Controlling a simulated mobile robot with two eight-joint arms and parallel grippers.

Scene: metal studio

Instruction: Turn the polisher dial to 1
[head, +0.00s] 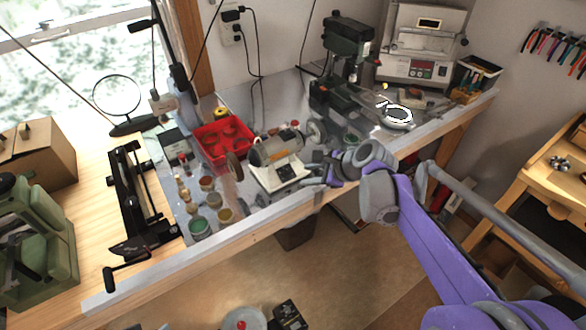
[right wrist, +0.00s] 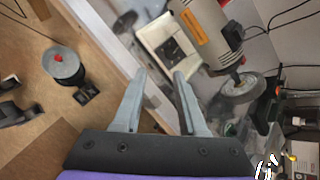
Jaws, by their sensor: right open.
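The polisher (head: 275,150) stands on the grey bench top, with a beige motor body, a wheel on each side and a white base. A dark control panel (head: 286,171) is on the front of the base. In the right wrist view the polisher (right wrist: 205,30) lies beyond the fingers, with its dark panel (right wrist: 173,50) on the white base. The dial is too small to read. My right gripper (head: 308,182) is just right of the base, near the bench's front edge. In the right wrist view its fingers (right wrist: 160,74) are apart with nothing between them. My left gripper is not in view.
A red tray (head: 224,155) and several small jars (head: 200,228) stand left of the polisher. The floor in front is mostly clear.

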